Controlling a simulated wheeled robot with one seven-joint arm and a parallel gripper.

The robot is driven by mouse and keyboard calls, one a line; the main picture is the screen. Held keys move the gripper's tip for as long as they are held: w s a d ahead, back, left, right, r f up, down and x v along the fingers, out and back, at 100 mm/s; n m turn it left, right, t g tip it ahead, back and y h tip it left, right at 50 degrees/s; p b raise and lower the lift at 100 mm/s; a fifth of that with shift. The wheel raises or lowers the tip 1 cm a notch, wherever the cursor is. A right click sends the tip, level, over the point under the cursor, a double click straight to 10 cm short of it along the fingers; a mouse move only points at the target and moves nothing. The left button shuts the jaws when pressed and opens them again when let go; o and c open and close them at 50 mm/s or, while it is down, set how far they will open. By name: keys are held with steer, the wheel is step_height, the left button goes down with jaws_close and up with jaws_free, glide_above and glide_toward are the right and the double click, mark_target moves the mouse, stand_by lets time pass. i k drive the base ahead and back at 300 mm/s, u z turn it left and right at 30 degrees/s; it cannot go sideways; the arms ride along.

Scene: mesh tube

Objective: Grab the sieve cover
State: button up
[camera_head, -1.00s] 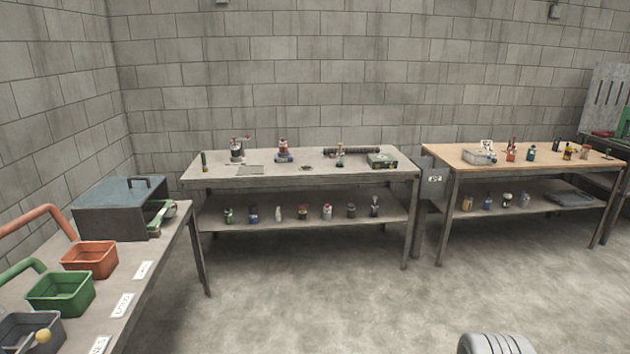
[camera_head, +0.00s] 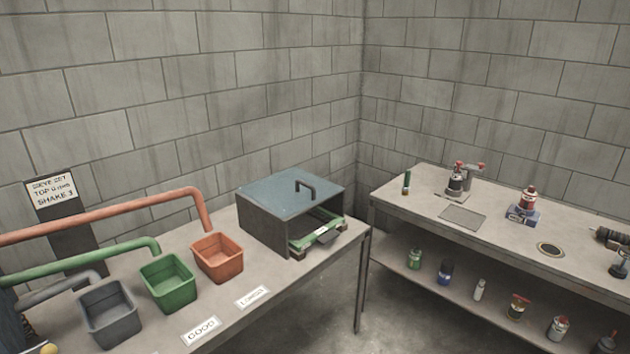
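A dark grey-blue box-shaped cover (camera_head: 285,192) with a black handle (camera_head: 305,188) on its top stands at the back right of the left table (camera_head: 290,290). I take it to be the sieve cover. Its front is open, and a green frame (camera_head: 318,233) with a dark plate juts out from under it. My gripper is not in view.
Grey (camera_head: 108,312), green (camera_head: 168,280) and orange (camera_head: 217,257) bins stand left of the cover, with matching pipes behind them. White labels (camera_head: 252,296) lie along the table's front edge. A second bench (camera_head: 480,247) with tools and bottles stands to the right, across a floor gap.

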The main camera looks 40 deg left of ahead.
mark_target(285, 193)
steer(key=u, duration=0.6)
steer(key=i, duration=1.1)
steer(key=u, duration=1.85)
steer(key=i, duration=0.9)
steer(key=u, duration=0.55)
steer(key=i, duration=0.45)
steer(key=z, duration=0.05)
